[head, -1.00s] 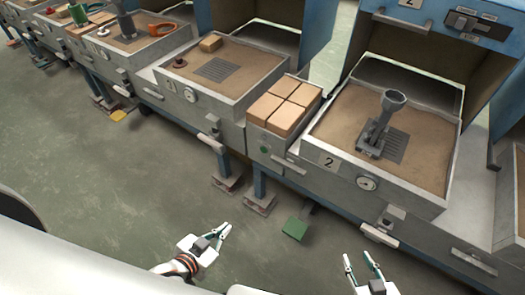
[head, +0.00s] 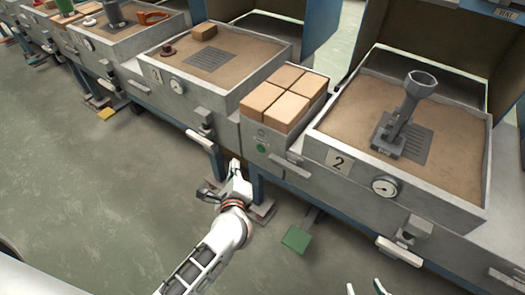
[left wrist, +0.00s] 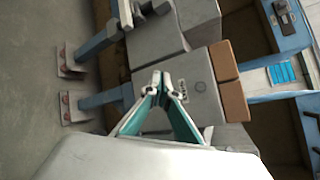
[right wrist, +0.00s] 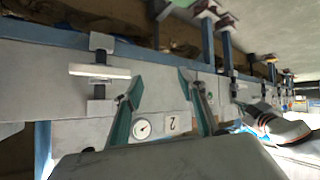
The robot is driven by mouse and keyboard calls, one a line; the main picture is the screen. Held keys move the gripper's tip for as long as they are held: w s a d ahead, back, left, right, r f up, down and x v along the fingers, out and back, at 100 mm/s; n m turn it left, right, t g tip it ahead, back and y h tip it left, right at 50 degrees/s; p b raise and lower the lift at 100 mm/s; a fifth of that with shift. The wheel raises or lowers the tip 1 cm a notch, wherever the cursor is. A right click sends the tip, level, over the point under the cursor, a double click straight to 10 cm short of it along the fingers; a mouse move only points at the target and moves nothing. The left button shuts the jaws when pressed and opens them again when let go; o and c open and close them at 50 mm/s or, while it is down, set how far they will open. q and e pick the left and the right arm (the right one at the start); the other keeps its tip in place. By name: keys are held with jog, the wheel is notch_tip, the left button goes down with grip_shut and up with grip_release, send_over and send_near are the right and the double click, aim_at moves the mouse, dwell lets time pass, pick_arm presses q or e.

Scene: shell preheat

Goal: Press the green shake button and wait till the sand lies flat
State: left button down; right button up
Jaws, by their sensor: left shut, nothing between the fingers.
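A small round green button (head: 260,149) is on the front of the grey cabinet below the tan bricks. My left gripper (head: 235,168) is shut and empty, a little left of and below the button in the head view, apparently apart from it. Its fingertips meet in the left wrist view (left wrist: 158,76), before a grey panel; I cannot make out the green button there. Sand (head: 345,115) fills the box marked 2, where a grey funnel-topped piece (head: 408,110) stands on a grate. The sand looks mostly level. My right gripper (right wrist: 157,88) is open and empty, low at the head view's bottom edge.
Several tan bricks (head: 284,95) sit atop the button cabinet. A second sand box (head: 235,75) stands to its left, with a brick and a grate. A green pedal (head: 297,239) lies low by the floor. Handles and gauges jut from the fronts. The floor at left is clear.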

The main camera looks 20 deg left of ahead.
aim_at(261, 149)
pick_arm(q)
jog(key=f+n+g, duration=0.1)
jog(key=f+n, duration=0.1)
jog(key=d+f+n, duration=0.1)
jog(key=f+n, duration=0.1)
jog(key=shift+w+g, duration=0.15)
jog(key=shift+g, duration=0.25)
pick_arm(e)
jog(key=shift+w+f, duration=0.1)
jog(key=shift+w, duration=0.1)
pick_arm(q)
jog(key=w+d+b, duration=0.2)
jog(key=w+d, duration=0.1)
jog(key=w, duration=0.5)
pick_arm(e)
jog(key=shift+a+f, duration=0.15)
jog(key=shift+a, duration=0.2)
pick_arm(q)
jog(key=shift+w+f, duration=0.1)
pick_arm(e)
jog(key=shift+s+f, duration=0.15)
jog(key=shift+s, duration=0.1)
jog(key=shift+f, duration=0.1)
dwell(0.4)
